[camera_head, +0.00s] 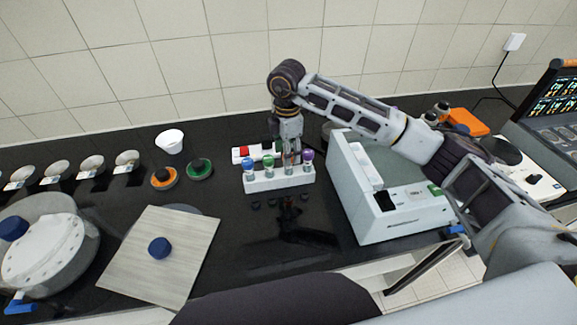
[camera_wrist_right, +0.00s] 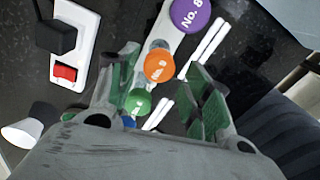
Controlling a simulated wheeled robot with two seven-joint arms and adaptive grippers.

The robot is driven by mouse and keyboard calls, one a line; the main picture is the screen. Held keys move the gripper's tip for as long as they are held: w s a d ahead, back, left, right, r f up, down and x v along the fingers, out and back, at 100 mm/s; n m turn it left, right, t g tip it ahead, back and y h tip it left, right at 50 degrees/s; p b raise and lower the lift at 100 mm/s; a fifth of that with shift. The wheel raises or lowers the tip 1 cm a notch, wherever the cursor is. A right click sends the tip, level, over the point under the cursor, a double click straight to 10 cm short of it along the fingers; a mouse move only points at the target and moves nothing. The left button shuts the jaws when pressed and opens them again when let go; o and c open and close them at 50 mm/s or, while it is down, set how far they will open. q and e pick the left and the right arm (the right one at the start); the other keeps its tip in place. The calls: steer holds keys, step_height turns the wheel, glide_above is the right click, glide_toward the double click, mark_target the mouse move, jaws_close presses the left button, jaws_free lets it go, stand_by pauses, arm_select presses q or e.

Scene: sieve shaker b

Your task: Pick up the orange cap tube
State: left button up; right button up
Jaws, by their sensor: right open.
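The orange cap tube (camera_wrist_right: 160,66) shows its round orange cap in the right wrist view, between the fingers of my right gripper (camera_wrist_right: 163,75). The gripper is open, with a green-padded finger on either side of the cap; I cannot tell whether either touches it. In the head view my right gripper (camera_head: 289,150) points down over the white tube rack (camera_head: 280,182) and mostly hides the orange cap. A blue cap tube (camera_head: 249,165), a green cap tube (camera_head: 268,162) and a purple cap tube (camera_head: 306,158) stand in the same rack. My left gripper is out of view.
A white box-shaped machine (camera_head: 370,190) stands close right of the rack. A power strip (camera_wrist_right: 65,72) with a red switch and black plug lies behind the rack. A white cup (camera_head: 170,141), scale dishes and a square board (camera_head: 160,255) are left. Counter before the rack is clear.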

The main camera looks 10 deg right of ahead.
mark_target(288, 168)
steer(key=shift+f, duration=0.5)
steer(key=shift+f, duration=0.15)
steer(key=shift+w+d+f+p, duration=0.1)
steer(key=shift+f+p, duration=0.3)
steer(key=shift+f, duration=0.85)
steer(key=shift+w+d+f+p, duration=0.1)
steer(key=shift+f+p, duration=0.25)
steer(key=shift+f, duration=0.85)
jaws_close()
